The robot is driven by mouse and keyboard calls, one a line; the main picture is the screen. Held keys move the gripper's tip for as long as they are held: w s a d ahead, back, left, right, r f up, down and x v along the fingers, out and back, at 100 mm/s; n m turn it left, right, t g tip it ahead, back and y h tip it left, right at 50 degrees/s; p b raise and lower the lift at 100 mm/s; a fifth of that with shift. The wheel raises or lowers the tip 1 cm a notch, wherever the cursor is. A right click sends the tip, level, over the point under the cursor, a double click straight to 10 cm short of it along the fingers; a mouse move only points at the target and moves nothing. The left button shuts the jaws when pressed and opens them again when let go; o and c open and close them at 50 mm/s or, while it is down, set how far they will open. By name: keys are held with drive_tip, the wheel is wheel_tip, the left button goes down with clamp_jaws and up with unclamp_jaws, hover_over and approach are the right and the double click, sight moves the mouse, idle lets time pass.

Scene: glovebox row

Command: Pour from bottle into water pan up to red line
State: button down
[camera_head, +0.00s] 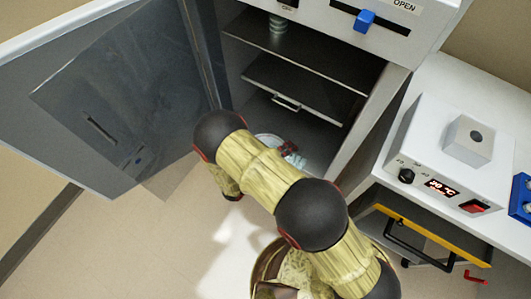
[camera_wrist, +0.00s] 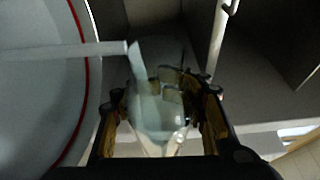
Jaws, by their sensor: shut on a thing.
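My gripper (camera_wrist: 160,97) is shut on a clear, glassy bottle (camera_wrist: 158,138), with a dark finger on each side of it. The round, pale water pan (camera_wrist: 35,100) fills the left of the wrist view, and a curved red line (camera_wrist: 84,90) runs along its wall. The bottle is close to the pan's right side. A pale bar (camera_wrist: 60,51) crosses the pan toward the bottle's top; I cannot tell if it is liquid or solid. The liquid level is not clear. In the head view my arm hides the gripper and bottle; part of the pan (camera_head: 268,138) shows.
The cabinet's door (camera_head: 105,110) stands open at the left. Inside are dark shelves (camera_head: 300,85), close above the pan. A white control box (camera_head: 455,145) with a red display stands on the bench (camera_head: 480,85) at the right.

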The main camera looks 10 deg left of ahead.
drive_tip(key=shift+n, duration=0.3)
idle(0.6)
drive_tip(key=r+m+y+p, duration=0.1)
drive_tip(key=m+y, duration=0.1)
drive_tip(key=m, duration=0.2)
drive_tip(key=d+r+m+y+p, duration=0.1)
drive_tip(key=m+y, duration=0.2)
drive_tip(key=m, duration=0.2)
drive_tip(key=d+r+m+y+p, duration=0.1)
drive_tip(key=m+y, duration=0.1)
drive_tip(key=m, duration=0.2)
drive_tip(key=shift+s+d+r, duration=0.15)
drive_tip(key=shift+s+d, duration=0.05)
drive_tip(key=shift+s, duration=0.2)
idle(0.6)
